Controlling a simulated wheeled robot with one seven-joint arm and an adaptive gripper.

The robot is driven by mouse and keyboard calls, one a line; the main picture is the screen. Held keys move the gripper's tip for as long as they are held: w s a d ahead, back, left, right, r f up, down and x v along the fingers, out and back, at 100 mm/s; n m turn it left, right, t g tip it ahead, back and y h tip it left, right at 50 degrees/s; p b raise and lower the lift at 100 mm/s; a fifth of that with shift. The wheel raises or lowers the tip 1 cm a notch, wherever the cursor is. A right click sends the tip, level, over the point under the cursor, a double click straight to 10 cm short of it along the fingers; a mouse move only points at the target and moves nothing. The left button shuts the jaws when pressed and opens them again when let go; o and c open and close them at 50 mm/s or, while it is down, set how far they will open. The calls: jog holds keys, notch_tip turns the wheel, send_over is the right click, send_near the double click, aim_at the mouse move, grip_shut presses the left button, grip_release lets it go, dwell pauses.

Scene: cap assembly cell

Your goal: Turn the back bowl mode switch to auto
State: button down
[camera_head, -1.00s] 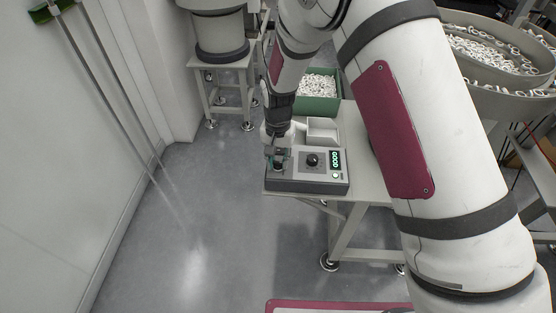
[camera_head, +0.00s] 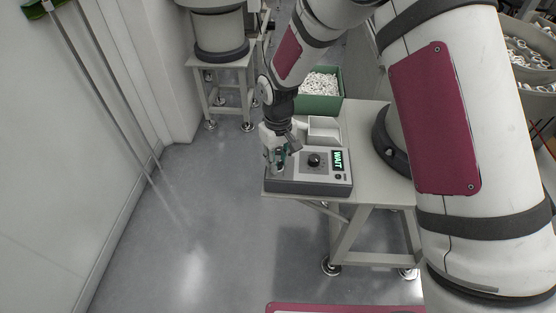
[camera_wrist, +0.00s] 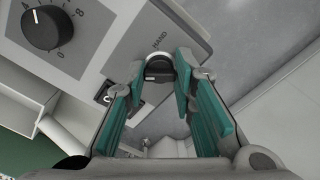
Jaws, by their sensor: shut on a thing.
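The control box (camera_head: 310,184) sits at the front left of the pale table, with a black dial and a lit display reading WAIT. In the wrist view the mode switch (camera_wrist: 158,70) is a black round knob on a grey panel, with the label HAND beside it. My gripper (camera_wrist: 162,78) has its teal fingers on either side of this knob, shut on it. In the head view my gripper (camera_head: 277,163) is at the left end of the box and hides the switch. The AUTO label is not visible.
A numbered black dial (camera_wrist: 42,28) and a small rocker switch (camera_wrist: 107,93) are near my fingers. A pale tray (camera_head: 324,130) stands behind the box. A green bin (camera_head: 318,104) of white parts is farther back. The floor at left is clear.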

aim_at(278, 162)
jog(key=shift+n, duration=0.5)
jog(key=c, duration=1.3)
grip_release()
jog(key=shift+r, duration=0.1)
notch_tip(278, 162, up, 12)
jog(key=shift+f, duration=0.1)
